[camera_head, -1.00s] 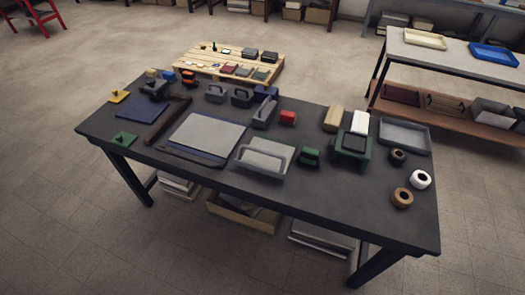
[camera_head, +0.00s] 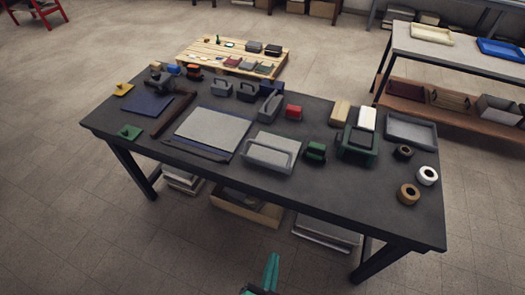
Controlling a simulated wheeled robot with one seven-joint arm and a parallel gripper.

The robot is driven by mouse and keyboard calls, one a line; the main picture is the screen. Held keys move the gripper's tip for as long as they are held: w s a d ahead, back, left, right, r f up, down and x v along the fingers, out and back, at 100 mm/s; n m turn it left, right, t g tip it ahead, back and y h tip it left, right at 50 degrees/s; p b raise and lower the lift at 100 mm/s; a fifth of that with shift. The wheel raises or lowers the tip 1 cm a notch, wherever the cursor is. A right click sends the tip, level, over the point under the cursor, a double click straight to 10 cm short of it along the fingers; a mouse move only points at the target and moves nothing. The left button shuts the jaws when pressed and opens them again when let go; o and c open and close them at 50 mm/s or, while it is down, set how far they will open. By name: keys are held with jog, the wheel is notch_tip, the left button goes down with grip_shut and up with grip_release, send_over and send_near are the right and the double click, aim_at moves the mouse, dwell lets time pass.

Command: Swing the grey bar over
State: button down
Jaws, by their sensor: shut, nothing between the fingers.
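A grey U-shaped bar (camera_head: 267,168) is at the front of a small light grey plate (camera_head: 273,146) in the middle of the dark table. Its ends reach the plate's sides; how far it is tilted is hard to tell. My gripper (camera_head: 271,262) shows as narrow teal fingers at the bottom edge of the view. It is shut and empty, in front of the table and well apart from the bar. The rest of it is cut off by the frame.
A grey handled piece (camera_head: 271,106) and a red block (camera_head: 293,112) are behind. The table's front strip (camera_head: 285,186) is clear.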

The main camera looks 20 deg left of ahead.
jog(key=w+a+r+m, duration=0.1)
jog(key=w+a+m, duration=0.25)
jog(key=w, duration=0.45)
jog(key=m+g+h, duration=0.1)
jog(key=m+h, duration=0.1)
jog(key=m, duration=0.9)
send_near(268, 147)
jog(key=x, duration=0.6)
jog(key=shift+w+f, duration=0.2)
jog(key=shift+w, duration=0.05)
jog(key=shift+s+a, duration=0.1)
jog(key=shift+a, duration=0.1)
jog(key=shift+d, duration=0.1)
